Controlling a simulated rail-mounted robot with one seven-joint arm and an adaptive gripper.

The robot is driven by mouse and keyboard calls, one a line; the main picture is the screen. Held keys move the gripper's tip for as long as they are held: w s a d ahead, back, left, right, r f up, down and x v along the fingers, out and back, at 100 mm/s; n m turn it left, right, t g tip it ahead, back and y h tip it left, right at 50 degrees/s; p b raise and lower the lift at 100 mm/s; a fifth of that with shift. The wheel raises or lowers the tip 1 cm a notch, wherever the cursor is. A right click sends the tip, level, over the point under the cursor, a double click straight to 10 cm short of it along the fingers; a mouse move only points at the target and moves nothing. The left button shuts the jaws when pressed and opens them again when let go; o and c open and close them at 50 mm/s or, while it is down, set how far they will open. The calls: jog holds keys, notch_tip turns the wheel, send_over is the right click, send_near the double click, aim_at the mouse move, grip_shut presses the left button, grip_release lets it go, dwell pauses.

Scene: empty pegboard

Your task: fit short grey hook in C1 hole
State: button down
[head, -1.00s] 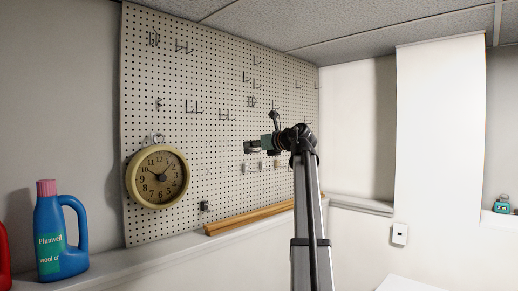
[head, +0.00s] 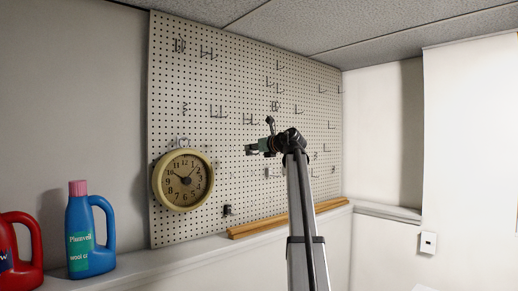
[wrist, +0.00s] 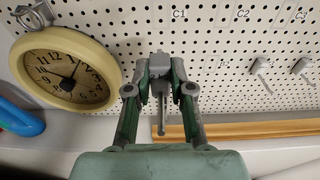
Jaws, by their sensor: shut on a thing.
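My gripper (wrist: 160,72) is shut on a short grey hook (wrist: 161,112), whose peg extends down between the fingers in the wrist view. In the head view my gripper (head: 251,149) is in front of the pegboard (head: 226,150), right of the clock; the hook cannot be made out there. The C1 label (wrist: 179,14) is on the board above and slightly right of the gripper in the wrist view. The C1 hole itself cannot be singled out. Whether the hook touches the board cannot be told.
A round clock (head: 183,180) hangs close on the left. Other grey hooks (wrist: 261,74) are on the board to the right in the wrist view. A wooden strip (head: 285,222) lies on the ledge below. Blue (head: 90,237) and red (head: 20,252) bottles stand at the left.

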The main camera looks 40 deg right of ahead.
jog(key=shift+w+a+p, duration=0.2)
jog(key=shift+w+p, duration=0.3)
jog(key=shift+w, duration=2.8)
jog(key=shift+w+a+p, duration=0.15)
jog(key=shift+w+p, duration=0.35)
jog(key=shift+w, duration=2.8)
jog(key=shift+p, duration=0.85)
jog(key=shift+w+r, duration=0.15)
jog(key=shift+w, duration=0.85)
jog(key=shift+w, duration=0.3)
jog(key=c, duration=0.9)
grip_release()
jog(key=shift+w+a, duration=0.1)
jog(key=shift+w, duration=0.05)
jog(key=shift+c, duration=0.2)
jog(key=shift+s, duration=0.3)
